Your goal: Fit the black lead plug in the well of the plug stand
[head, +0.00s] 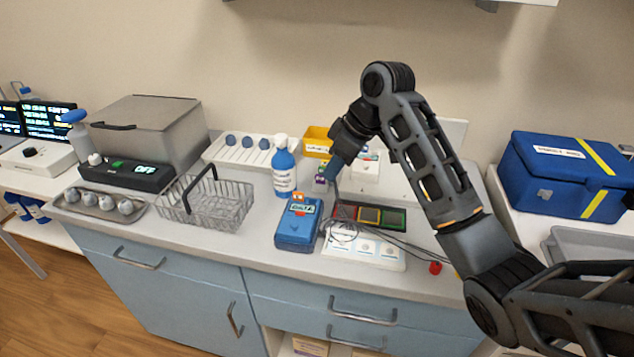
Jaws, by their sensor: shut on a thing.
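My gripper (331,172) is at the end of the arm, pointing down over the back middle of the counter. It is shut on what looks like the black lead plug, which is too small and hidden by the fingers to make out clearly. A thin dark lead runs down from the gripper toward coiled cables.
A blue meter (297,226), a blue-and-white bottle (283,168) and a wire basket (222,207) stand left of the gripper. A green-and-red device (381,217) lies to the right. A red plug (435,268) is near the front edge. A blue case (565,175) is far right.

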